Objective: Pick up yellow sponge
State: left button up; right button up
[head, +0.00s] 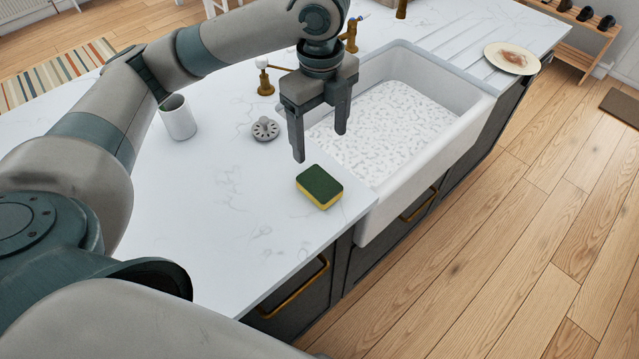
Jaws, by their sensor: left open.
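The yellow sponge (319,187) has a dark green top and a yellow lower side. It lies flat on the white marble counter, near the counter's front edge and just left of the sink. My left gripper (320,148) is open and empty, with its two fingers pointing down. In the picture it is just above and behind the sponge, apart from it, beside the sink's left wall. My right gripper does not show.
The white sink (448,122) with a speckled bottom is right of the sponge. A grey strainer (265,129) and a white cup (178,118) stand on the counter to the left. A brass tap (350,36) is behind. A stained plate (512,58) lies at the far right.

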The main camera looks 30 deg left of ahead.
pick_arm(q)
jog(key=p, duration=0.2)
send_over(319, 182)
notch_tip(319, 182, down, 9)
jog(key=shift+d+f, duration=0.1)
jog(key=shift+s+f+p, duration=0.1)
jog(key=shift+f+p, duration=0.25)
jog(key=shift+f, duration=0.15)
notch_tip(319, 182, down, 3)
jog(key=shift+f+p, duration=0.1)
jog(key=shift+p, duration=0.55)
jog(key=shift+f, duration=0.5)
jog(key=c, duration=1.1)
